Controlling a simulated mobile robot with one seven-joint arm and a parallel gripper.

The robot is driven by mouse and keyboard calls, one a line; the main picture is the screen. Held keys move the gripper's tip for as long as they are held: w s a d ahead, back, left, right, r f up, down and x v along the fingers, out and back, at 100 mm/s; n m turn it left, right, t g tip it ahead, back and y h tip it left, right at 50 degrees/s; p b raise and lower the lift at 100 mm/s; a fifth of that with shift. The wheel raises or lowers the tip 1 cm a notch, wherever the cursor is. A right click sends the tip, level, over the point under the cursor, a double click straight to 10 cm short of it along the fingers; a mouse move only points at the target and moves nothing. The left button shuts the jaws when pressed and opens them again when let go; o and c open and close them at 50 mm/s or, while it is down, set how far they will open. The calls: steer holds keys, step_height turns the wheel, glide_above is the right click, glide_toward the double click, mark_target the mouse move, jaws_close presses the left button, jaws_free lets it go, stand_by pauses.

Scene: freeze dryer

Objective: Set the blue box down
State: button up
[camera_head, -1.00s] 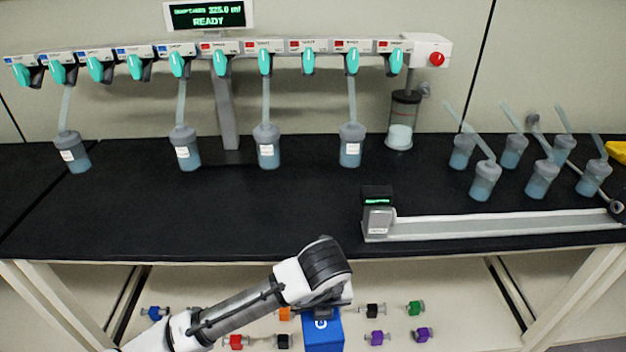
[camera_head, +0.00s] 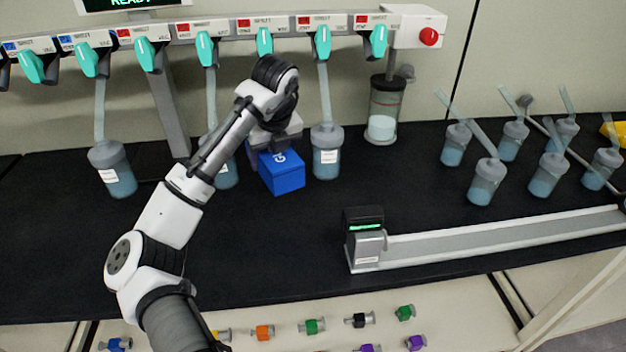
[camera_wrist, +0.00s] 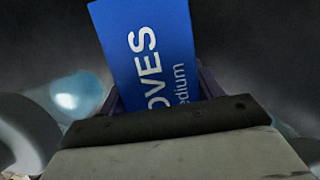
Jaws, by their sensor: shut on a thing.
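The blue box (camera_head: 284,174) is at the back of the black bench top (camera_head: 240,250), between two hanging flasks. White lettering on it reads "OVES" and "edium" in the wrist view (camera_wrist: 150,45). My gripper (camera_head: 268,148) is shut on the blue box from above and behind it; its fingers show at both sides of the box in the wrist view. I cannot tell whether the box touches the bench top or is just above it.
Another flask (camera_head: 226,172) is partly hidden behind my arm at left. A small display unit with a rail (camera_head: 365,240) lies in front at right. The bench centre front is clear.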

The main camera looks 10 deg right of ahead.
steer(key=shift+w+a+f, duration=0.1)
steer(key=shift+w, duration=0.4)
step_height(320, 180, down, 10)
steer(key=shift+r+p, duration=0.2)
steer(key=shift+p, duration=0.85)
steer(key=shift+f, duration=0.15)
steer(key=o, duration=1)
steer(key=shift+o, duration=0.3)
